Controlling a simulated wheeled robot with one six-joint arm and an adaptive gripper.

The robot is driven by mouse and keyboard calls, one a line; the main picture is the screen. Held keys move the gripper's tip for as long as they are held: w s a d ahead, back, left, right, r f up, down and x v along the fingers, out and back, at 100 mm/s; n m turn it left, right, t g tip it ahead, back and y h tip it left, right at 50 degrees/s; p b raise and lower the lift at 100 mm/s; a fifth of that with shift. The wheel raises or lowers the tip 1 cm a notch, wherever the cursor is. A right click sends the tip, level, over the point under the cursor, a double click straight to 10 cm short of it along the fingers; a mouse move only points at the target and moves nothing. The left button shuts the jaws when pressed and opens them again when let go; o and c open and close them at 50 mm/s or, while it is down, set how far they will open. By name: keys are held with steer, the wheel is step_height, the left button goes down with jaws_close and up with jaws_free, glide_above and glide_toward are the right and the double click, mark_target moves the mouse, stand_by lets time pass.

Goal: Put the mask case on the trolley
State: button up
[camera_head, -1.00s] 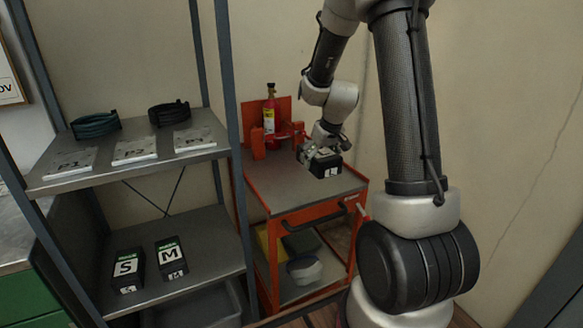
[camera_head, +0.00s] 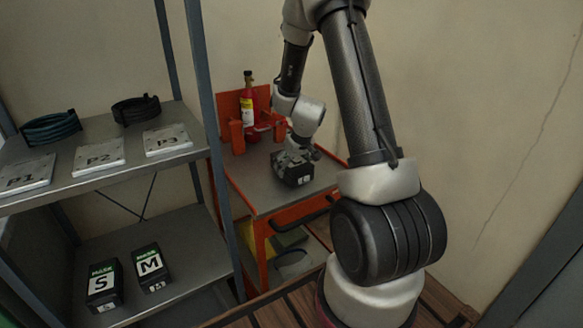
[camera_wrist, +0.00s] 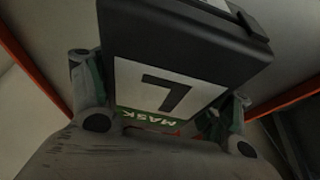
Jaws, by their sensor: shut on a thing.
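The mask case (camera_head: 293,172) is a black box with a white and green label marked L. In the wrist view the mask case (camera_wrist: 170,70) fills the upper middle, its label between the fingers. My gripper (camera_head: 291,158) is shut on it from above. The orange trolley (camera_head: 252,190) has a grey top, and the case is at or just above that top; I cannot tell if it touches. The underside of the case is hidden.
The grey shelf (camera_head: 40,200) at left holds plates marked P1, P2 and P3, coiled hoses (camera_head: 136,109), and mask cases S (camera_head: 104,285) and M (camera_head: 150,267). A shelf post (camera_head: 215,150) stands close left of the trolley.

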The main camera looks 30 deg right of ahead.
steer(key=shift+f, duration=0.35)
steer(key=shift+f, duration=0.1)
steer(key=o, duration=1.4)
